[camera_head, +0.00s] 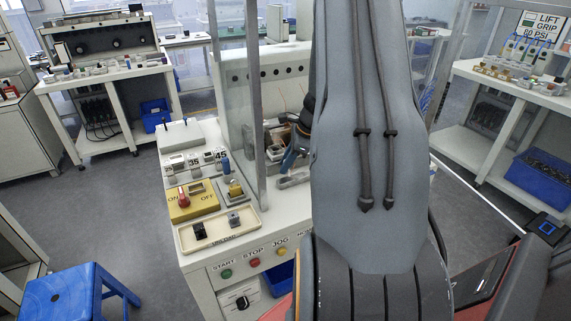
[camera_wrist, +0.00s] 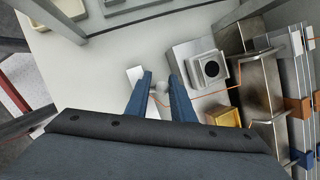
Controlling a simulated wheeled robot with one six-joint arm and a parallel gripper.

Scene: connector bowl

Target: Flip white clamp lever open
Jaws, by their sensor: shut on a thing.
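In the wrist view the two blue fingers of my gripper (camera_wrist: 162,88) stand close together. A small white rounded knob, which looks like the end of the white clamp lever (camera_wrist: 162,87), sits between the fingertips. The rest of the lever is hard to make out. A thin orange wire runs by the knob toward the right. To the right of the fingers is a silver block with a square pale connector (camera_wrist: 210,68) that has a dark round hole. In the head view my gripper (camera_head: 289,160) shows only partly, at the bench beside the clear panel; my arm hides the rest.
A yellow block (camera_wrist: 222,117) and a metal housing (camera_wrist: 260,95) stand close on the right in the wrist view. In the head view a clear panel with a metal post (camera_head: 255,100) stands left of my gripper. A yellow ON/OFF switch box (camera_head: 193,202) and a tray (camera_head: 183,237) lie nearer the front.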

